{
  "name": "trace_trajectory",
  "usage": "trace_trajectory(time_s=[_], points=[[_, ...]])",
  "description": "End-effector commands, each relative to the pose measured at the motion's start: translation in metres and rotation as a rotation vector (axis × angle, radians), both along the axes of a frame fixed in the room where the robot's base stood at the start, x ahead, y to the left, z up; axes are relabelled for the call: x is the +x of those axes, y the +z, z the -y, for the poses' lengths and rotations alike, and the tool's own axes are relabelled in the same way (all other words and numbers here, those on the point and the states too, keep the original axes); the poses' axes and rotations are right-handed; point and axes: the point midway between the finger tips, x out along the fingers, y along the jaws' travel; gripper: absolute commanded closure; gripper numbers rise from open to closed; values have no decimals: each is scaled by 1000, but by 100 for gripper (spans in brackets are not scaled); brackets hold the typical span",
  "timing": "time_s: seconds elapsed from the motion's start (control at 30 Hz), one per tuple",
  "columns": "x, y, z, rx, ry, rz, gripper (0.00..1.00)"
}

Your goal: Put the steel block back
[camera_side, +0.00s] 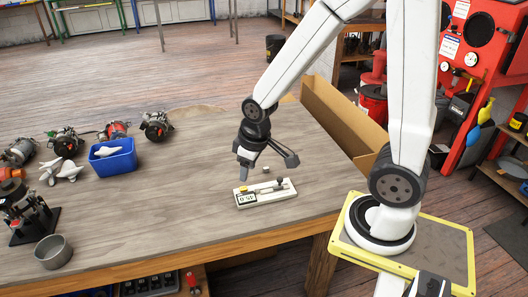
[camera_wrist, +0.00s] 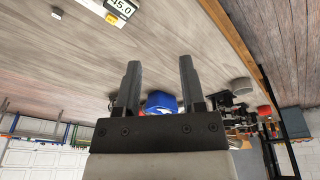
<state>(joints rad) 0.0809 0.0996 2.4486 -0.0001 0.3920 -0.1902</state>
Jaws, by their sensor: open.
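The steel block (camera_side: 266,169) is a small grey cube lying on the wooden table, just behind the white device. In the wrist view the block (camera_wrist: 57,13) shows near the top left, apart from the device. The white device (camera_side: 265,198) has a dark rod, a yellow knob and a small display; the wrist view shows the device (camera_wrist: 118,8) reading 45.0. My gripper (camera_wrist: 160,66) is open, with nothing between its fingers. In the side view my gripper (camera_side: 244,172) hangs above the table close to the device and block.
A blue bin (camera_side: 113,161) holding white parts stands to the left, with several alternators around it. A metal cup (camera_side: 53,252) and a dark stand (camera_side: 32,222) are at the front left. An open cardboard box (camera_side: 342,122) borders the table's right side. The mid-table is clear.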

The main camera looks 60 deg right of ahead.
Motion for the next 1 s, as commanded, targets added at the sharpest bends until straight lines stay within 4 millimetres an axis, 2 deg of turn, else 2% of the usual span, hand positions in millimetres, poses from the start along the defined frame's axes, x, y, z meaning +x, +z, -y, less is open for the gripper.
trace_trajectory(time_s=[0.1, 0.27, 1.0], points=[[-17, 3, -16, 22, -56, 21, 49], [-28, 3, -25, 38, -99, 32, 49], [-29, 3, -25, 40, -106, 32, 49]])
